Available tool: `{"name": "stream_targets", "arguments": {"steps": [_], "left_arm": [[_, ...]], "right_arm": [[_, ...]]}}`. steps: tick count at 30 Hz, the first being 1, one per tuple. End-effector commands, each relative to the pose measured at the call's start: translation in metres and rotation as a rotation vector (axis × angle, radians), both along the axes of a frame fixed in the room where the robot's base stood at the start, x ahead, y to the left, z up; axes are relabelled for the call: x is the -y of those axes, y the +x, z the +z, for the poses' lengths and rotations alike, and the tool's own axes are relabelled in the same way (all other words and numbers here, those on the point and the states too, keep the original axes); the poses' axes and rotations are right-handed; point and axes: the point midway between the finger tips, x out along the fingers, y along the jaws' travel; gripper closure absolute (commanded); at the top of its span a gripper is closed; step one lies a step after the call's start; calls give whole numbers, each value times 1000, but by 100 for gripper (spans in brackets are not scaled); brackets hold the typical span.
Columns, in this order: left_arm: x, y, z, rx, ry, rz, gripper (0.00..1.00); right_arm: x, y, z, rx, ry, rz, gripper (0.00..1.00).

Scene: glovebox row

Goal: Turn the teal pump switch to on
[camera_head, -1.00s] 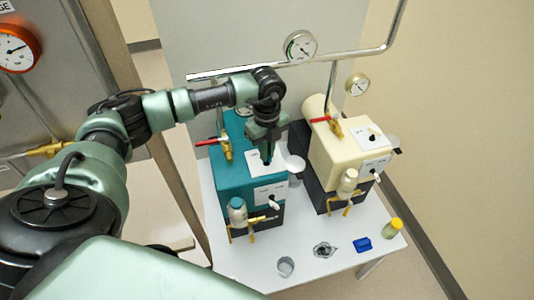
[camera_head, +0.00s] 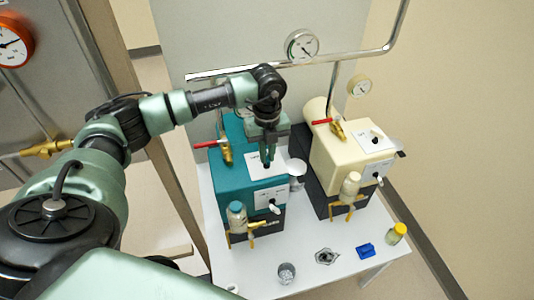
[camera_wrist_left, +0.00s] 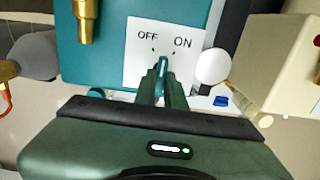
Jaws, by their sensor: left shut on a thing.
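The teal pump (camera_head: 235,180) stands on the white table, with a white plate (camera_head: 280,160) on its top. In the left wrist view the plate (camera_wrist_left: 135,70) reads OFF on the left and ON on the right. My left gripper (camera_head: 267,163) points down at this plate. Its fingers (camera_wrist_left: 163,74) are shut on the switch lever (camera_wrist_left: 163,63), which is mostly hidden between them. The visible tip points between the two labels; I cannot tell which mark it is set to. My right gripper is not in view.
A cream pump (camera_head: 335,150) with its own switch plate stands close on the right. A metal cup (camera_head: 287,273), a blue item (camera_head: 365,251) and a yellow-capped jar (camera_head: 397,233) are on the table (camera_head: 310,275) in front. Pipes and a gauge (camera_head: 301,45) are behind.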

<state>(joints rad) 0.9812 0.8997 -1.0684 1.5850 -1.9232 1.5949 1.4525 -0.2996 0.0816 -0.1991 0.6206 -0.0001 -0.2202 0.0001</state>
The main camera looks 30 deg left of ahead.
Motion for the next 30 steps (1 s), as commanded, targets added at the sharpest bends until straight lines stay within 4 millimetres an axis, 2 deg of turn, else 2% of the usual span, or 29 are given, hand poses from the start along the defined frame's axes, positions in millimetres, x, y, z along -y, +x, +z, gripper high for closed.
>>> {"name": "stream_targets", "arguments": {"steps": [2,3,5,17,30], "left_arm": [[0,1,2,4,-2,1,100],[0,1,2,4,-1,2,84],[0,1,2,4,-2,2,67],[0,1,6,4,0,2,67],[0,1,71,4,-1,2,67]], "right_arm": [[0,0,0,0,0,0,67],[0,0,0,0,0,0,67],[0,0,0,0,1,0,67],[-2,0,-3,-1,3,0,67],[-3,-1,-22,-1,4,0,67]]}}
